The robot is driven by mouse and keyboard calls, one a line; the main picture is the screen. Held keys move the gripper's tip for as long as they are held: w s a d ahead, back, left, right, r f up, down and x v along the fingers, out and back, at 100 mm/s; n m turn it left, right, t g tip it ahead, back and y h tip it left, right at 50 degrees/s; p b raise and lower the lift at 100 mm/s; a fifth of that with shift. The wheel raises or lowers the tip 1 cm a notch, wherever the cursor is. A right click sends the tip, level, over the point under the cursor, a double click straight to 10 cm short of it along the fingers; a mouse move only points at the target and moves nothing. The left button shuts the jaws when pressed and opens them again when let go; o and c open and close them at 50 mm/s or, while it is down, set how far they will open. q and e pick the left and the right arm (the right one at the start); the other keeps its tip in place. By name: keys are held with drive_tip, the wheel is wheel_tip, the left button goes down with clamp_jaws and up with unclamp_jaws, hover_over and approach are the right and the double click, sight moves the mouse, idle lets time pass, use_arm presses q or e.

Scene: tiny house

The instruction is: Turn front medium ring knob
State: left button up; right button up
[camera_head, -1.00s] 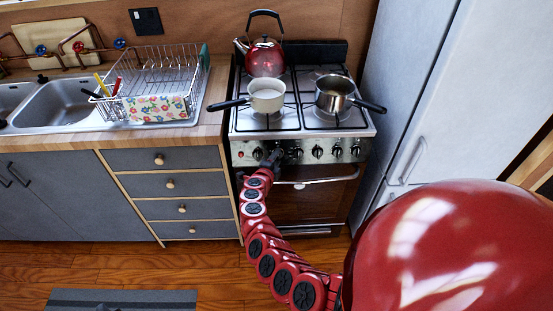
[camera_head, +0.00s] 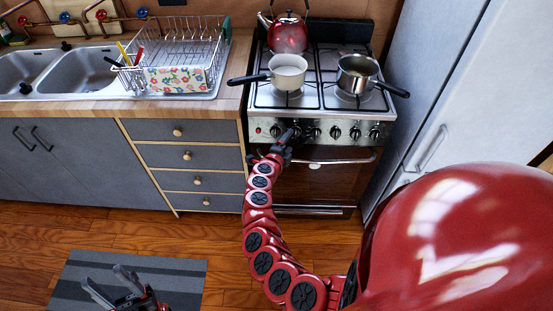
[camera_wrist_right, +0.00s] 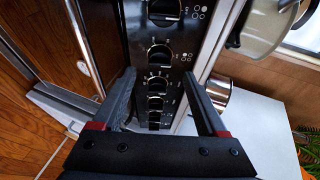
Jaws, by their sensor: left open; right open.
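The stove's front panel (camera_head: 325,131) carries a row of several black knobs. One knob (camera_head: 335,132) shows clearly right of my right gripper (camera_head: 285,139), which is at the panel's left part and partly hides the knobs there. In the right wrist view the open right gripper (camera_wrist_right: 158,87) straddles the view of the knob row. A knob (camera_wrist_right: 159,55) with ring markings beside it lies just above the fingertips, and smaller-looking knobs (camera_wrist_right: 157,85) show between the fingers. I cannot tell whether a finger touches a knob. My left gripper (camera_head: 125,283) is open and empty, low over the mat.
A white pot (camera_head: 288,72), a steel pan (camera_head: 356,73) and a red kettle (camera_head: 287,33) stand on the stove. The oven handle (camera_head: 325,160) runs below the knobs. The fridge (camera_head: 440,90) is close on the right. Drawers (camera_head: 180,155) stand left.

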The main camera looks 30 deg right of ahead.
drive_tip(key=v, duration=1.2)
drive_tip(key=shift+s, duration=0.15)
drive_tip(key=shift+a, duration=0.1)
